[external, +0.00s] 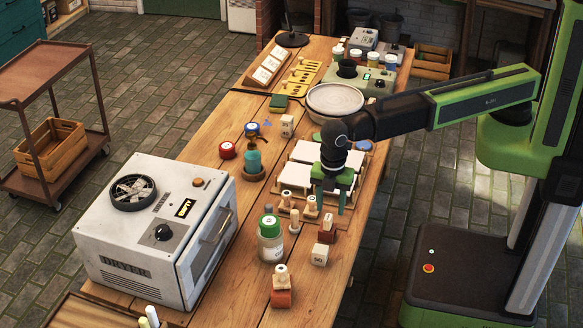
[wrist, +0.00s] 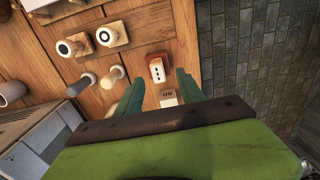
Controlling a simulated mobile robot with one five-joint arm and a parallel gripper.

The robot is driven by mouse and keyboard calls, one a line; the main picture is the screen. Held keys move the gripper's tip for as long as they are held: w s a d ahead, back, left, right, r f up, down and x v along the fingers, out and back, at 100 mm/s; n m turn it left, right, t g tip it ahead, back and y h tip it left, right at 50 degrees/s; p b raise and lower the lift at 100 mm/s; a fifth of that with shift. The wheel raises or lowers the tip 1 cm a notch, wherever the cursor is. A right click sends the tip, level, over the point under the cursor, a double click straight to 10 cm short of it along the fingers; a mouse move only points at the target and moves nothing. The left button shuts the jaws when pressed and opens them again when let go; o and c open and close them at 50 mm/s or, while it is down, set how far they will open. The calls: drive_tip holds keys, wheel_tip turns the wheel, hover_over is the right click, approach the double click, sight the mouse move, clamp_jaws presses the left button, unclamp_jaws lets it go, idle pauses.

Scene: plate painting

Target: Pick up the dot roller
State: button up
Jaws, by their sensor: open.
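A small red block with a white face carrying black dots (wrist: 157,70), which looks like the dot roller, lies on the wooden table in the wrist view. It also seems to show as the red-and-pale block in the external view (external: 327,230). My gripper (external: 331,206) is open and empty, pointing down above the table just beyond it. In the wrist view my green fingers (wrist: 160,80) spread to either side of the dotted block and a pale labelled block (wrist: 168,98). I cannot tell the height of the fingertips above them.
Wooden pegs (wrist: 107,77) and two round-ended pieces (wrist: 70,47) stand to the left. A green-lidded bottle (external: 270,240) and another red block (external: 282,298) are nearer the camera. The dryer (external: 150,240) is at left, white tiles (external: 297,174) behind. The table's right edge is close.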

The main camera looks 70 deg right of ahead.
sight(328, 217)
drive_tip(key=shift+w+f+b, duration=0.2)
drive_tip(key=shift+f+b, duration=2.45)
drive_tip(key=shift+f, duration=0.5)
drive_tip(key=shift+r, duration=0.15)
clamp_jaws()
